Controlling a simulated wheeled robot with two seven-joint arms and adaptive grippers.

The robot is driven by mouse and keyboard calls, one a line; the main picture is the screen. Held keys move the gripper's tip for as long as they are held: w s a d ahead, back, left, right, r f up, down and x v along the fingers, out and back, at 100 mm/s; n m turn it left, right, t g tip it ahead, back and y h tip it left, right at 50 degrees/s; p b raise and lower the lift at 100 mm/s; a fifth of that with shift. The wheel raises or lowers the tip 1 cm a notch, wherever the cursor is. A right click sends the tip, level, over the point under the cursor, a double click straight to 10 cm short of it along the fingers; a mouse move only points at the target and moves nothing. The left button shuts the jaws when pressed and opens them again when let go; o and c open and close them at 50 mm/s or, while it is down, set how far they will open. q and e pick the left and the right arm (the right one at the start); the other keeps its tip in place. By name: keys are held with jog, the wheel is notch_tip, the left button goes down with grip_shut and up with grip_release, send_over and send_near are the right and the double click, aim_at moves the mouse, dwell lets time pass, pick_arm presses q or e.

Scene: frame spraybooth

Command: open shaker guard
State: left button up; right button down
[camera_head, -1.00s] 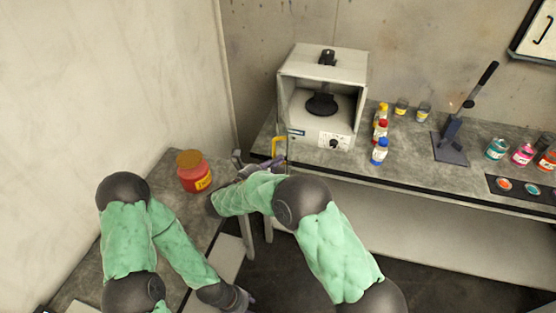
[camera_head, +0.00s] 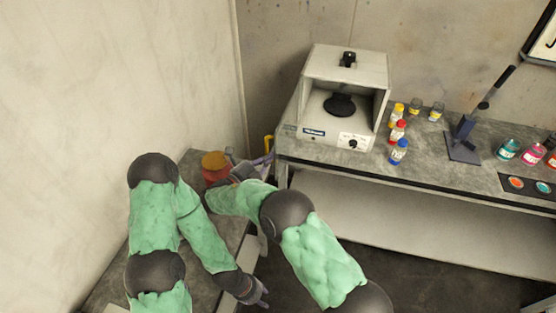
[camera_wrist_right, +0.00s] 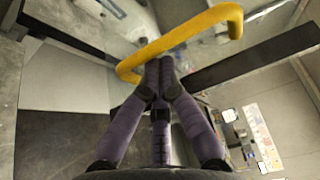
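The shaker (camera_head: 361,70) is a pale box on the back bench, with its front open and a black round holder (camera_head: 340,105) visible inside. The guard's yellow handle (camera_head: 268,143) stands left of the shaker, past the bench's left end. The handle crosses the right wrist view as a yellow bar (camera_wrist_right: 185,38). The guard's panel is clear and hard to make out. My right gripper (camera_head: 265,159) is at the handle; in the wrist view its purple fingers (camera_wrist_right: 159,66) meet at the bar's lower edge, with no clear grasp around it. My left gripper (camera_head: 262,297) hangs low, away from the shaker.
A red jar (camera_head: 214,172) stands on the left bench beside my right wrist. Small bottles (camera_head: 398,140) stand right of the shaker, with a lever press (camera_head: 463,140) and paint jars (camera_head: 508,149) farther right. Open floor lies below the back bench.

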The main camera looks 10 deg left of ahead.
jog(key=shift+w+a, duration=0.1)
jog(key=shift+a, duration=0.45)
jog(key=shift+r, duration=0.15)
